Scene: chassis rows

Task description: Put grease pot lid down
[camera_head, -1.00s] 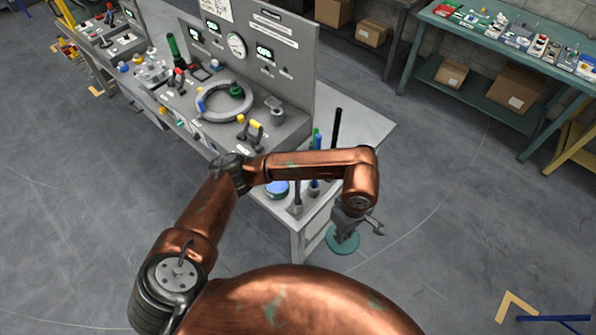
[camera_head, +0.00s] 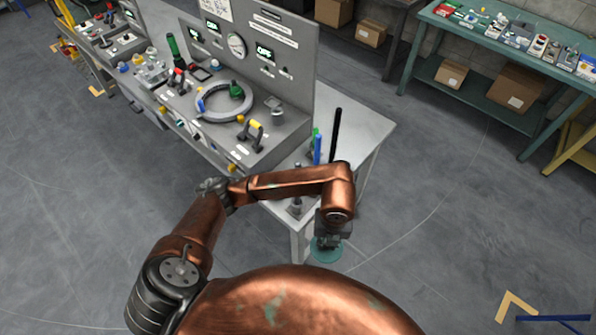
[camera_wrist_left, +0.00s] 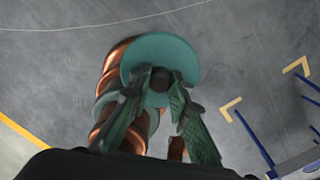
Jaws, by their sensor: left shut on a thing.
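The grease pot lid is a flat teal disc (camera_head: 333,252) in the head view, seen just off the near end of the bench and over the floor. My left gripper (camera_head: 328,239) is above it, shut on it. In the left wrist view the gripper fingers (camera_wrist_left: 160,85) close on a dark knob in the middle of the lid (camera_wrist_left: 177,50). No pot can be made out now; my left arm covers part of the bench's near corner. My right gripper is not in view.
The grey bench (camera_head: 358,130) has a bare strip at its right end. A black rod (camera_head: 335,135) and a blue-handled tool (camera_head: 318,150) stand upright near my arm. A control panel (camera_head: 262,50) rises behind. A teal table (camera_head: 500,45) stands at the far right.

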